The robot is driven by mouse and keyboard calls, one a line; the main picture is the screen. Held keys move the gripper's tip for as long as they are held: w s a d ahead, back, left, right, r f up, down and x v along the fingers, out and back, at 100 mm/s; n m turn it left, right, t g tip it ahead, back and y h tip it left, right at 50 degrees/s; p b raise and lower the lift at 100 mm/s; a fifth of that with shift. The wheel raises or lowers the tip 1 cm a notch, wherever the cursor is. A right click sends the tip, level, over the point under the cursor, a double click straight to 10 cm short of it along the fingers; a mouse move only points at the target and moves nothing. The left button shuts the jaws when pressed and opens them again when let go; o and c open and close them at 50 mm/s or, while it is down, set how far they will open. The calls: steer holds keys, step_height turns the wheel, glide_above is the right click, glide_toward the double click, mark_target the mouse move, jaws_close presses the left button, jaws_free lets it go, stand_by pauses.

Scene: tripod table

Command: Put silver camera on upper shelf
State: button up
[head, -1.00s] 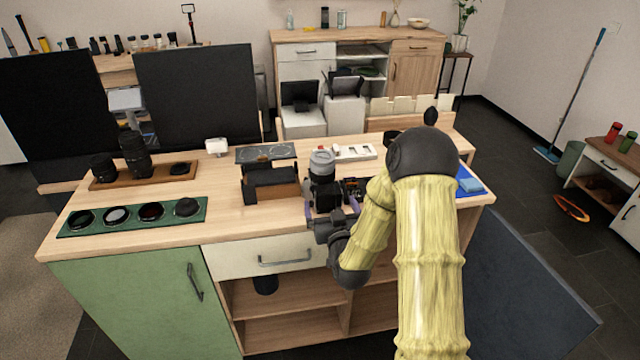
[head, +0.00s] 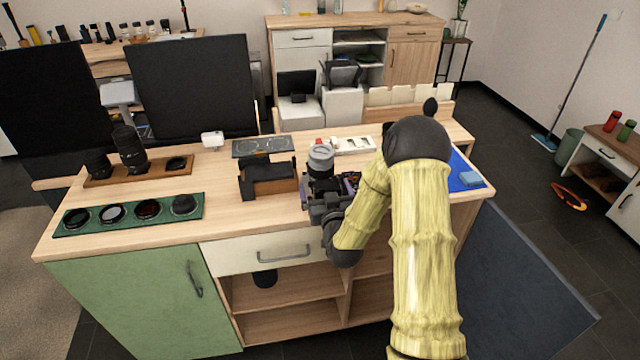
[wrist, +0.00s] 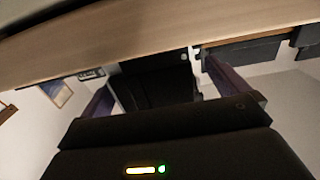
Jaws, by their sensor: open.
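A camera with a silver-grey top part (head: 321,157) and a dark body stands on the wooden tabletop, near its front edge. My gripper (head: 330,188) is at its front side, with purple fingers open around or just beside its lower part; the overlap hides the exact contact. In the wrist view, a black body (wrist: 155,85) sits between the spread fingers of my gripper (wrist: 158,80). The upper shelf (head: 300,288) is an open compartment under the tabletop, right of the green door. A black cylinder (head: 265,278) stands at its left.
A black and wooden holder (head: 268,180) stands close left of the camera. A green tray of round filters (head: 130,212) and a wooden tray with lenses (head: 140,172) lie farther left. A blue mat (head: 465,178) is at the right. A drawer (head: 265,252) sits above the shelf.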

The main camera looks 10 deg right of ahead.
steer(key=c, duration=1.6)
steer(key=shift+r, duration=0.15)
steer(key=shift+c, duration=1)
steer(key=shift+w+r, duration=0.1)
step_height(320, 180, up, 10)
steer(key=shift+f, duration=0.1)
steer(key=shift+f, duration=0.1)
